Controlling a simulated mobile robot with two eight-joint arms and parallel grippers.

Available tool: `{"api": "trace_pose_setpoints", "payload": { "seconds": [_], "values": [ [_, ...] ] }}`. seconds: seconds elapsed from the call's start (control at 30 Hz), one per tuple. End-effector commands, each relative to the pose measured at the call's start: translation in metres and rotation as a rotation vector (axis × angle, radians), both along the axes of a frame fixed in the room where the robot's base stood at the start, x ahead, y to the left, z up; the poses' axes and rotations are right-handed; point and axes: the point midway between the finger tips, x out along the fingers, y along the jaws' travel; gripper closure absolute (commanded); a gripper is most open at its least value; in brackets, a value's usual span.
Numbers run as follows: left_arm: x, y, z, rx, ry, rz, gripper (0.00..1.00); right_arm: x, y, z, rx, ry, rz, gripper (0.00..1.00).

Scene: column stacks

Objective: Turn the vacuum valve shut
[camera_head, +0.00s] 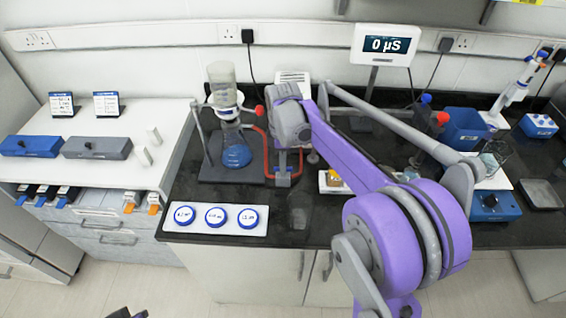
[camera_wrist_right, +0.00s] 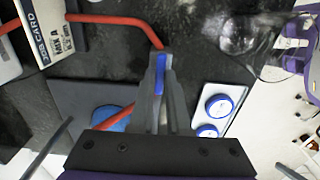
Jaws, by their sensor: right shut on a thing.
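The vacuum valve (camera_head: 284,178) is a small grey body with red tubing (camera_head: 268,150), beside the stand on the dark bench. In the right wrist view its blue handle (camera_wrist_right: 159,75) lies between the grey fingers of my right gripper (camera_wrist_right: 158,88), which are shut on it. In the head view my right arm reaches over the bench to the valve, and its wrist hides most of the fingers. A dark part at the bottom edge seems to be my left gripper (camera_head: 128,313); its fingers cannot be made out.
The column stack (camera_head: 222,85) stands over a flask of blue liquid (camera_head: 236,152), left of the valve. A white tray (camera_head: 178,226) with blue-rimmed caps lies at the front edge. A clear glass (camera_head: 300,210) stands close to the right. A display reads 0 µS (camera_head: 386,45).

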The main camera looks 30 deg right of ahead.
Motion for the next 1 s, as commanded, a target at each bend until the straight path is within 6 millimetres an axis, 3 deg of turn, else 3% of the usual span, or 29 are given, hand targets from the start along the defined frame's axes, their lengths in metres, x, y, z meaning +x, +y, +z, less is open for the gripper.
{"api": "trace_pose_setpoints", "payload": {
  "seconds": [0.37, 1.0],
  "values": [
    [-0.001, 0.0, -0.003, 0.0, 0.002, 0.0, 1.0, 0.0, 0.0, 0.0, 0.0, 0.0, -0.111, 1.0],
    [-0.005, 0.0, -0.012, 0.0, 0.009, 0.0, 1.0, 0.0, 0.0, 0.0, -0.001, -0.001, -0.688, 1.0]
  ]
}}
